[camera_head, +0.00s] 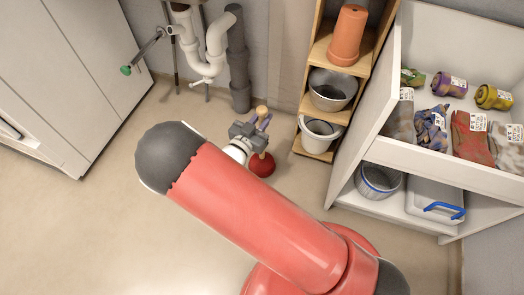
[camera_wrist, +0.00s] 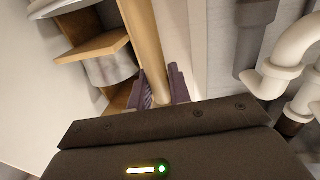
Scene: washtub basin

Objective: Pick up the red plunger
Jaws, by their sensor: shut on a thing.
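The red plunger shows in the head view as a dark red cup (camera_head: 262,166) with a pale wooden handle rising above it. My gripper (camera_head: 260,125) is around the handle near its upper end, beyond the bend of my arm. In the wrist view the wooden handle (camera_wrist: 146,45) runs down between my gripper's purple fingers (camera_wrist: 163,88), which are shut on it. The cup is outside the wrist view. I cannot tell whether the cup touches the floor.
A wooden shelf (camera_head: 303,104) with pots and a bucket stands right of the plunger. A white cabinet (camera_head: 392,160) with an open drawer of bags and bottles is further right. Pipes (camera_head: 215,45) run along the back wall. White cupboards (camera_head: 75,70) stand left. The left floor is clear.

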